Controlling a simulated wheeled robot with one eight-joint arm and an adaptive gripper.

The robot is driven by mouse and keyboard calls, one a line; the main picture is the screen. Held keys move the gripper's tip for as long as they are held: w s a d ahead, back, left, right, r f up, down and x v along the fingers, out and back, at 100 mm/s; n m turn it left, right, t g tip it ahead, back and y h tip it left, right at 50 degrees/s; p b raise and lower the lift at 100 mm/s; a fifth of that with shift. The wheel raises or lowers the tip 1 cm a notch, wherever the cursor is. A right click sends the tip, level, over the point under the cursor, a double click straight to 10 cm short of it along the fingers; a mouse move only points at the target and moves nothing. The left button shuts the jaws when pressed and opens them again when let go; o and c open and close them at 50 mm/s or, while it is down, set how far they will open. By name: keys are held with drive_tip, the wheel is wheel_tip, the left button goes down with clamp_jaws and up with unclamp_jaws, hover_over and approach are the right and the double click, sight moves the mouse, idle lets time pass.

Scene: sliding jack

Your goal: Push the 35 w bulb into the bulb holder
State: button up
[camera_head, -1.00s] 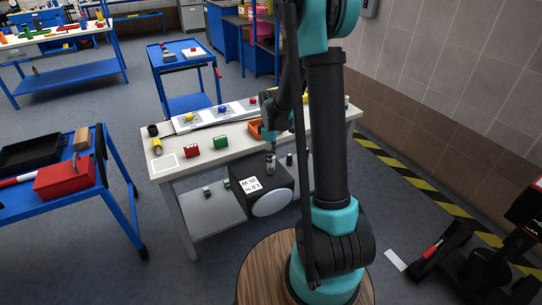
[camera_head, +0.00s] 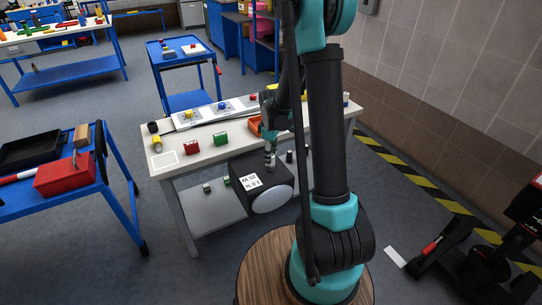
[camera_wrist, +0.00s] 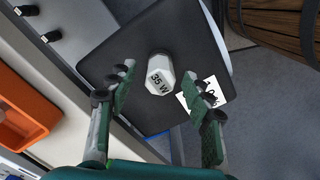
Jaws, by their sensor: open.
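The 35 W bulb (camera_wrist: 160,72) is a pale faceted piece with "35 W" on its facing side. In the wrist view it stands over the dark box (camera_wrist: 112,35). Whether the bulb sits fully in a holder socket cannot be seen. My gripper (camera_wrist: 160,80) is open, with one green-padded finger on each side of the bulb and gaps between. In the head view my gripper (camera_head: 270,162) is directly above the box top.
The pale workbench (camera_head: 178,175) stands behind and left of the box, with red and green blocks on it. An orange bin (camera_wrist: 20,110) lies left in the wrist view. Small dark knobs (camera_wrist: 50,36) sit at the upper left.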

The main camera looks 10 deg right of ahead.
wheel_tip(320, 180, up, 12)
idle(0.6)
drive_tip(key=s+d+f+m+t, duration=0.2)
drive_tip(key=s+m, duration=0.4)
drive_tip(key=s, duration=0.5)
drive_tip(key=s+d+f+m+t, duration=0.2)
drive_tip(key=s+m, duration=0.4)
drive_tip(key=s, duration=0.5)
drive_tip(key=shift+f+m, duration=0.25)
drive_tip(key=shift+m, duration=0.05)
idle(0.5)
